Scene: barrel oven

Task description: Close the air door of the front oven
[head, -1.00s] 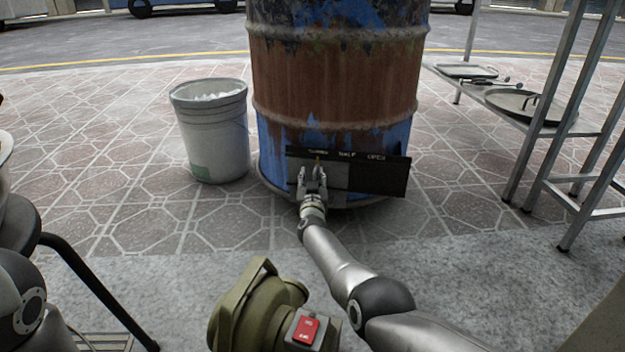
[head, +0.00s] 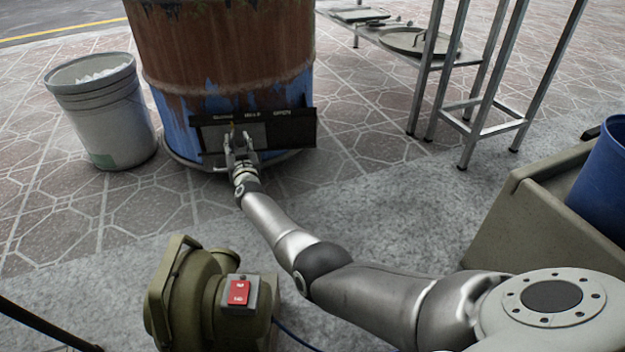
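The front oven is a rusty blue-and-brown barrel (head: 225,50) standing at the upper left. At its foot is the air door assembly (head: 293,132), a dark strip lettered closed, half and open, with a lighter grey panel behind my gripper. A small yellowish mark shows on the strip between the closed and half words. My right gripper (head: 238,142) is at the left part of this assembly, fingers apart and pointing at it. Whether the fingers touch the door or a handle is hidden. My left gripper is out of view.
A grey bucket (head: 105,112) stands left of the barrel. An olive blower (head: 185,295) with a red switch sits in front. A metal rack (head: 470,115) with trays is at the right, and a blue bin (head: 605,180) is at the right edge.

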